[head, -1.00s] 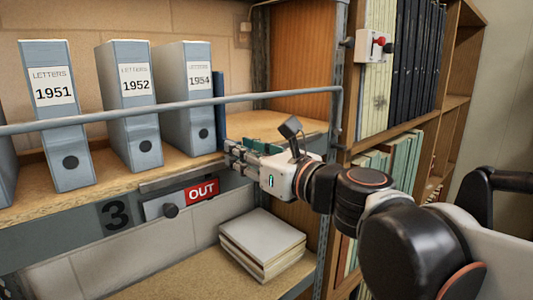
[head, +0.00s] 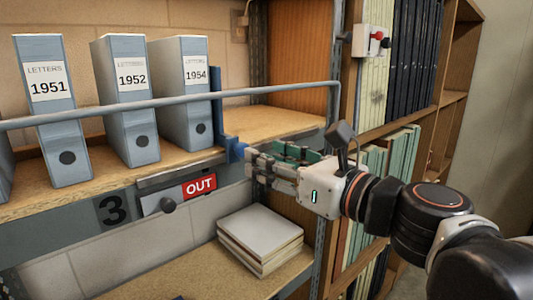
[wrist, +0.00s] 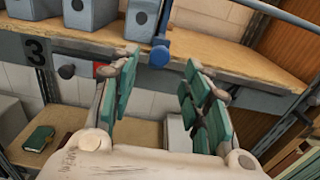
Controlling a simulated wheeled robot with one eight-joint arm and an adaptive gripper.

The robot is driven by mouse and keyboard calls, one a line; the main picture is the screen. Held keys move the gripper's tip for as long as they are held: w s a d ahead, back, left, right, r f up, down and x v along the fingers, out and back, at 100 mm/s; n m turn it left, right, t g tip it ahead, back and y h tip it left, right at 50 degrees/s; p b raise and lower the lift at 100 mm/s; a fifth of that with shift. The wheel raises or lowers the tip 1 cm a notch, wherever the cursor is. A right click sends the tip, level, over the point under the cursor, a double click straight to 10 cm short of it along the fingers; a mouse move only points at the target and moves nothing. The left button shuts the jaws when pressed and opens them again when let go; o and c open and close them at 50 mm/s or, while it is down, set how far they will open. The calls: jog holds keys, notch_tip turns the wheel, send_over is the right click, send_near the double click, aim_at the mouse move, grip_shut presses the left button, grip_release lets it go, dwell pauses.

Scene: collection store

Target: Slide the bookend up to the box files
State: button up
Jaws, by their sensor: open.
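The grey-blue box files, labelled 1951 (head: 66,120), 1952 (head: 135,110) and 1954 (head: 190,100), stand upright on the upper shelf. The dark blue bookend (head: 218,105) stands upright beside the 1954 file, on its right. They look touching or nearly so; I cannot tell which. Its blue knob (head: 237,150) projects at the shelf's front edge and also shows in the wrist view (wrist: 159,55). My gripper (head: 252,166) is open and empty, just right of and in front of the knob. In the wrist view, the green-padded fingers (wrist: 161,78) are spread either side of the knob's line, clear of it.
A grey rail (head: 270,91) runs across the shelf front above my gripper. The shelf board (head: 275,120) right of the bookend is bare. A red OUT sign (head: 200,187) hangs below the shelf edge. A stack of pale folders (head: 262,235) lies on the lower shelf.

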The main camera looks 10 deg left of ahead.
jog(key=shift+v, duration=1.8)
jog(key=s+d+f+n+g+h+b, duration=0.1)
jog(key=d+f+n+h+b, duration=0.25)
jog(key=f+n+b, duration=0.9)
jog(key=s+d+f+n+g+h+b, duration=0.15)
jog(key=d+f+b, duration=0.35)
jog(key=f, duration=1.7)
jog(key=s+d+f+n+h+b, duration=0.1)
jog(key=d+f+n+h+b, duration=0.2)
jog(key=f, duration=0.6)
jog(key=s+d+f+n+g+h+b, duration=0.1)
jog(key=s+d+f+n+h+b, duration=0.1)
jog(key=d+f+b, duration=0.5)
jog(key=s+d+f+n+h+b, duration=0.1)
jog(key=d+f+n+h+b, duration=0.3)
jog(key=f+b, duration=0.5)
notch_tip(320, 180, down, 4)
jog(key=d+n, duration=0.1)
jog(key=n, duration=0.1)
jog(key=shift+s+d+n, duration=0.3)
jog(key=shift+s+d, duration=0.05)
jog(key=shift+s, duration=0.05)
jog(key=shift+f, duration=0.15)
